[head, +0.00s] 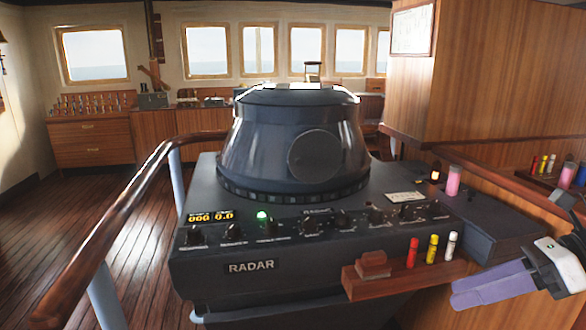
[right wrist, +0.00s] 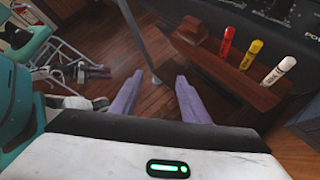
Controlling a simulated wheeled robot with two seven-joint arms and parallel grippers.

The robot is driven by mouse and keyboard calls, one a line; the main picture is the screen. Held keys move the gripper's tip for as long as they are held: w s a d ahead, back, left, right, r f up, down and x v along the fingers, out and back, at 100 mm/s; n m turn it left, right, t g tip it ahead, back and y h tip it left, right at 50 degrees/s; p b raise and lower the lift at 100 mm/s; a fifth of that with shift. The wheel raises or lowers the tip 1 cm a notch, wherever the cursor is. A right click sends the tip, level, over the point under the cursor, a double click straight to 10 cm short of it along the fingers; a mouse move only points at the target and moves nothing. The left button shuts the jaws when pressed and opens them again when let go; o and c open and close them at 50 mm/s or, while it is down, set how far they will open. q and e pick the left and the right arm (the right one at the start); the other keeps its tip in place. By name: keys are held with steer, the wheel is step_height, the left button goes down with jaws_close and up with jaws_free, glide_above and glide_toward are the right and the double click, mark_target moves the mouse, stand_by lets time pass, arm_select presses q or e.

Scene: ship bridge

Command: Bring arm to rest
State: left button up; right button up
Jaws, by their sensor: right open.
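My right gripper (head: 468,291) is at the lower right of the head view, beside the front right corner of the radar console. Its two purple fingers also show in the right wrist view (right wrist: 157,92); they are apart with nothing between them. It is to the right of and apart from the small wooden shelf (head: 398,281) on the console's front. My left arm and gripper are not in view.
The radar console (head: 215,278) fills the middle. The shelf holds red (head: 412,252), yellow (head: 432,249) and white (head: 450,246) markers and a brown block (head: 373,265). A wooden handrail (head: 105,232) runs at left. A pink cup (head: 453,181) stands at right. The left floor is clear.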

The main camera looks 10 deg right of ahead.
step_height(320, 180, down, 22)
steer(key=s+m+t+h, duration=0.1)
steer(key=m+t+h, duration=0.3)
steer(key=m, duration=0.9)
steer(key=s+m+t+h, duration=0.15)
steer(key=m+t, duration=0.45)
steer(key=m, duration=0.7)
steer(key=s+a+f+m+g+h, duration=0.1)
steer(key=s+a+f+m+g, duration=0.5)
steer(key=s+a+f+m, duration=0.8)
steer(key=a+f+m, duration=0.2)
steer(key=a, duration=0.1)
steer(key=shift+a+f+h, duration=0.15)
steer(key=shift+a+h, duration=0.05)
steer(key=shift+h, duration=0.15)
steer(key=shift+c, duration=0.3)
